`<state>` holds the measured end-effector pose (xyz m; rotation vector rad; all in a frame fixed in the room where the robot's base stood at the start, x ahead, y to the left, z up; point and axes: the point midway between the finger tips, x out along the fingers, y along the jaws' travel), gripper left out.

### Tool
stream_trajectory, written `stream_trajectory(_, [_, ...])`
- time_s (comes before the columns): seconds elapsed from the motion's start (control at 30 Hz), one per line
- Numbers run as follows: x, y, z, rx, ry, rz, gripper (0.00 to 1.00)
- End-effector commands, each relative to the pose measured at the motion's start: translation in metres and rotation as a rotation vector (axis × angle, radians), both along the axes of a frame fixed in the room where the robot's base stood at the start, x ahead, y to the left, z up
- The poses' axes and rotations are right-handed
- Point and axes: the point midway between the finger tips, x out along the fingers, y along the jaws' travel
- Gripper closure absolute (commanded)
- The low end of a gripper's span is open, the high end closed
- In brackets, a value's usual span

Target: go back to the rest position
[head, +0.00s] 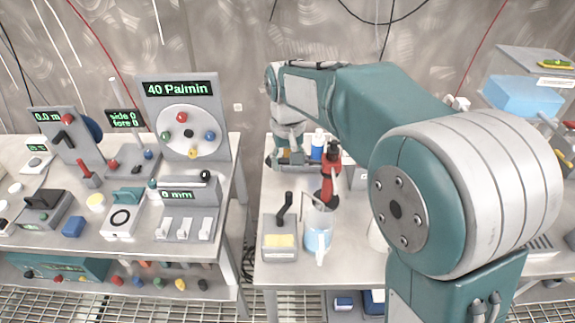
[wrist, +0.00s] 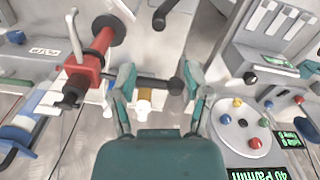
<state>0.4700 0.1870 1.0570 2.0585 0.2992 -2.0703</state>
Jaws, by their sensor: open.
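My arm reaches from the right over the bench in the head view. My gripper (head: 292,158) hangs low over the back of the middle bench, left of a red device with black parts (head: 329,187). In the wrist view the two fingertips of my gripper (wrist: 160,77) stand apart. A dark bar with a round end (wrist: 155,84) runs from the red device (wrist: 92,62) across the space between the fingers. I cannot tell whether it touches them. Nothing is clearly held.
A clear jug with blue liquid (head: 318,228) and a grey lever box (head: 281,238) stand in front of my gripper. A panel with a round dial (head: 188,132) stands on the left bench. A gap separates the benches. A blue-filled clear tank (head: 527,92) is at the right.

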Motion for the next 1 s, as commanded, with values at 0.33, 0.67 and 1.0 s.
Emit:
stream_trajectory(0.33, [-0.001, -0.003, 0.002, 0.003, -0.005, -0.003, 0.38])
stream_trajectory(0.67, [-0.052, -0.073, 0.049, 0.047, -0.137, -0.085, 0.38])
stream_trajectory(1.0, [-0.131, -0.139, 0.07, 0.074, -0.304, -0.182, 0.38])
